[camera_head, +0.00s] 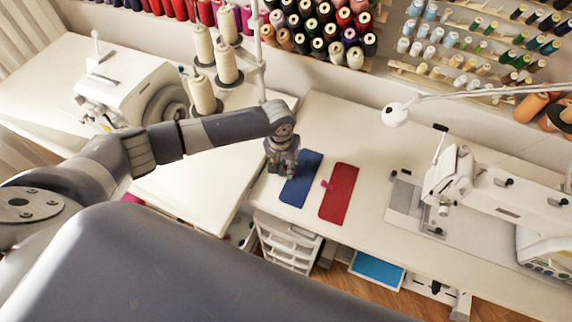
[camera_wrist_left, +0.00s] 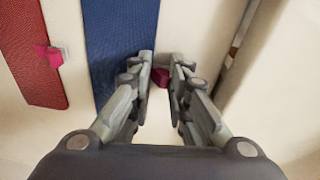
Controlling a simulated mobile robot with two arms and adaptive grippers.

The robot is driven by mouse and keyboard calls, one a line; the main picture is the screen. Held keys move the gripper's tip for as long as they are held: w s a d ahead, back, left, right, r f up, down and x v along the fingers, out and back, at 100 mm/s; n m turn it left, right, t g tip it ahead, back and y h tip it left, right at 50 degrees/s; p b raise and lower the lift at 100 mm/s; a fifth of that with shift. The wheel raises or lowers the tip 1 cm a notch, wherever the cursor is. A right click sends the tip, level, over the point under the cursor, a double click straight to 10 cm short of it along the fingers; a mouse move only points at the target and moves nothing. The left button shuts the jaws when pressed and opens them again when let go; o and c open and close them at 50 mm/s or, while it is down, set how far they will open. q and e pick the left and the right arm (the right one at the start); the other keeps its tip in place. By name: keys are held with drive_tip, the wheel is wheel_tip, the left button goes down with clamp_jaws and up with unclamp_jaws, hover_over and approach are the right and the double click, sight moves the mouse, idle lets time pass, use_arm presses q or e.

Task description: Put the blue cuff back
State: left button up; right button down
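The blue cuff (camera_head: 301,180) lies flat on the white table, a long strip left of the red cuff (camera_head: 338,192). In the left wrist view the blue cuff (camera_wrist_left: 120,35) runs up from the left finger, which overlaps its right edge. A magenta clip (camera_wrist_left: 160,77) shows between my left gripper's fingertips (camera_wrist_left: 161,68), by that edge. The fingers stand slightly apart around the clip; whether they press on it is unclear. In the head view my left gripper (camera_head: 281,167) points down at the blue cuff's left side. My right gripper is not in view.
A pink clip (camera_wrist_left: 48,55) sits on the red cuff's edge. A sewing machine (camera_head: 470,185) stands to the right, with a lamp arm (camera_head: 397,114) above the table. Thread cones (camera_head: 203,94) stand at the left table's back. A drawer unit (camera_head: 288,243) is below.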

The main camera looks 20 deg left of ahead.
use_arm(q)
drive_tip(key=shift+o, duration=1.2)
drive_tip(key=shift+r, duration=0.1)
wheel_tip(320, 180, up, 12)
drive_tip(key=s+b, duration=0.1)
drive_tip(key=shift+a, duration=0.3)
